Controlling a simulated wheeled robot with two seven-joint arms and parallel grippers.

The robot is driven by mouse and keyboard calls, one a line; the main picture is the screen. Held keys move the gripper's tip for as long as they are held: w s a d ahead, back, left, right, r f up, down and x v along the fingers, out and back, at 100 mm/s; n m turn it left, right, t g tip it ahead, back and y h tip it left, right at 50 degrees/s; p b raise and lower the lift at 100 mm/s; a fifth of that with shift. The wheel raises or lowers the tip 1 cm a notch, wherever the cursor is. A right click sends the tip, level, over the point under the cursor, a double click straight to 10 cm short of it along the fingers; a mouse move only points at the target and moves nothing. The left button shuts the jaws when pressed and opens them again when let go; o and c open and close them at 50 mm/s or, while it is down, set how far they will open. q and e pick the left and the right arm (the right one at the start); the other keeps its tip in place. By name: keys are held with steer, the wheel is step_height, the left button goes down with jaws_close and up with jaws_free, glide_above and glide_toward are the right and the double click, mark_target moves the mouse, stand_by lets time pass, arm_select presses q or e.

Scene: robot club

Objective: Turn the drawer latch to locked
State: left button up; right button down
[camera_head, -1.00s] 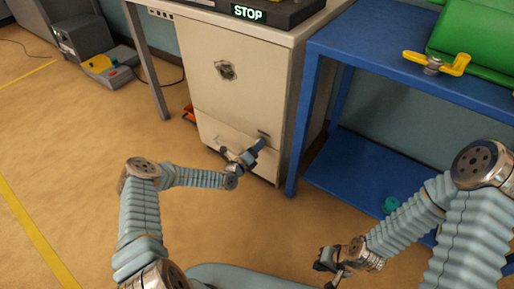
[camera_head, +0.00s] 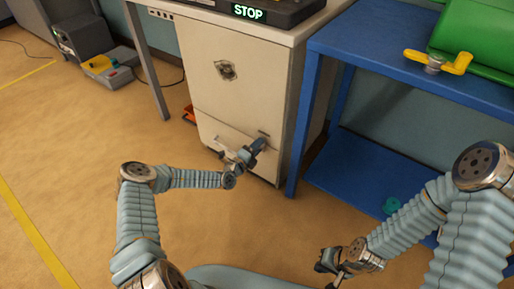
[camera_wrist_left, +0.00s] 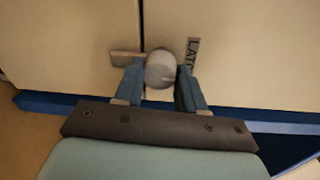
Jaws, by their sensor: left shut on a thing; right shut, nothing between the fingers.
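The drawer latch (camera_wrist_left: 160,69) has a round metal knob, with a flat bar (camera_wrist_left: 126,58) pointing left across the seam between two pale panels. My left gripper (camera_wrist_left: 158,84) is shut on the knob, one finger on each side. In the head view my left gripper (camera_head: 258,145) is at the lower front of the pale cabinet (camera_head: 240,95) and hides the latch. My right gripper (camera_head: 328,272) is shut and empty, low over the floor, away from the cabinet.
A blue shelf unit (camera_head: 390,75) stands right of the cabinet, with a green case (camera_head: 480,40) and a yellow-handled valve (camera_head: 437,63) on top. A STOP sign (camera_head: 248,12) is on the cabinet top.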

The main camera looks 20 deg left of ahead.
arm_select(q)
steer(key=shift+a, duration=0.1)
steer(key=o, duration=1.1)
steer(key=shift+c, duration=0.2)
steer(key=f+p+v, duration=0.1)
steer(key=v, duration=1.2)
steer(key=shift+s+a+r, duration=0.15)
steer(key=shift+s+r, duration=0.25)
steer(key=shift+r, duration=0.1)
